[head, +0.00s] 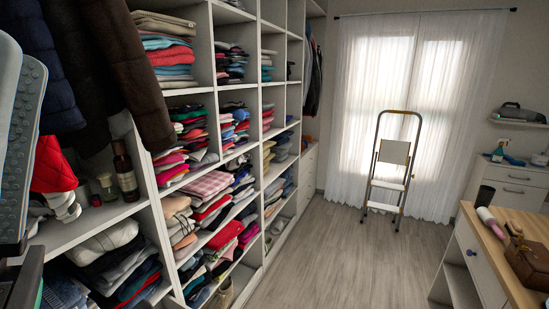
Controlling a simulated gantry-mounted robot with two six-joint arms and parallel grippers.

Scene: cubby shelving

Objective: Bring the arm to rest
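Part of my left gripper (22,145) shows very close at the left edge, as a grey dotted pad with a pale housing beside it. The rest of it is cut off by the frame, so I cannot tell whether it is open or shut. I see nothing held against the visible pad. It appears in front of the shelving's near left end. My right gripper is not in view.
White cubby shelving (206,50) full of folded clothes runs along the left. Dark jackets (140,75) hang near a brown bottle (124,172). A stepladder (391,152) stands by the curtained window. A wooden-topped desk (484,240) is at right. The middle floor is clear.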

